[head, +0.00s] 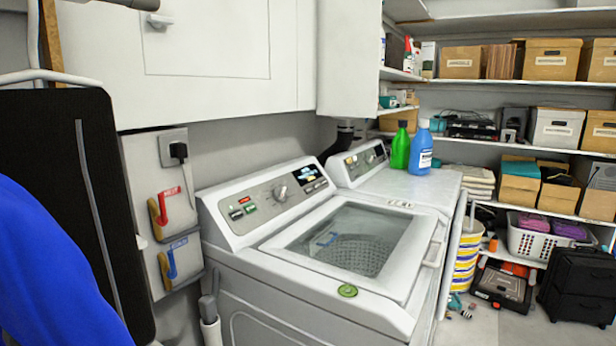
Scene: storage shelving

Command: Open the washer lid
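The white top-loading washer (270,288) stands in the middle of the head view, with its control panel and dial at the back. Its lid (390,215) has a white frame with a clear window and lies flat, closed. Through the window the drum shows, with a small blue thing inside or on the glass. A handle (433,253) sits on the lid's right edge. A round green badge (347,291) is on the washer's front rim. My gripper is not in view.
A second white machine (400,187) stands just right of the washer, with a green bottle (400,147) and a blue bottle (421,150) on top. White cabinets (215,40) hang above. Shelves with boxes (557,127) fill the right. A blue thing (45,275) blocks the lower left.

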